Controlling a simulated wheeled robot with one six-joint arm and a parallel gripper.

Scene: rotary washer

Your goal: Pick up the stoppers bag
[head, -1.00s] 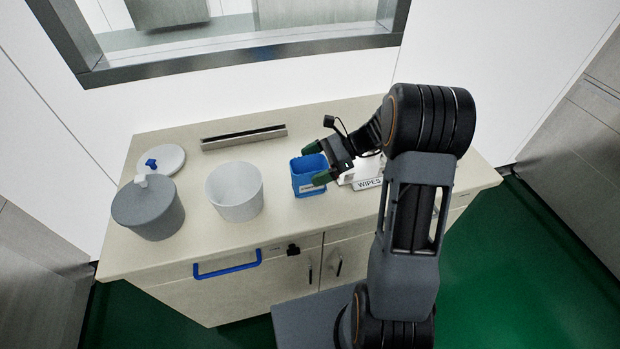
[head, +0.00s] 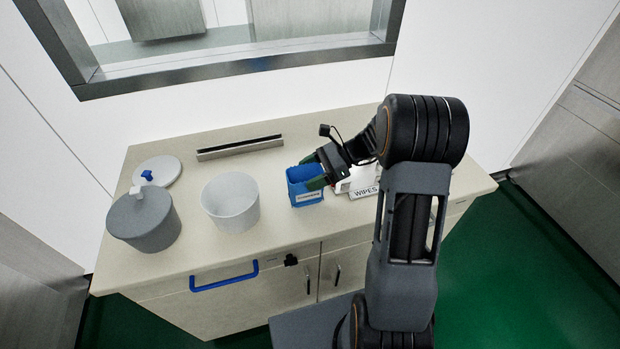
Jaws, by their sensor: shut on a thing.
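The blue bag (head: 297,186), which I take to be the stoppers bag, stands on the beige counter (head: 300,235). It has an open top and a pale label on its front, too small to read. My gripper (head: 315,171), with dark green fingertips, reaches it from the right and is shut on its right side. The fingers hide the bag's right edge. I cannot tell whether its base is clear of the counter.
Left of the bag are a white open tub (head: 231,205), a grey lidded pot (head: 145,221) and a round white lid (head: 157,171). A metal rail (head: 240,147) lies behind. A white WIPES box (head: 364,192) is close by on the right, partly under my gripper.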

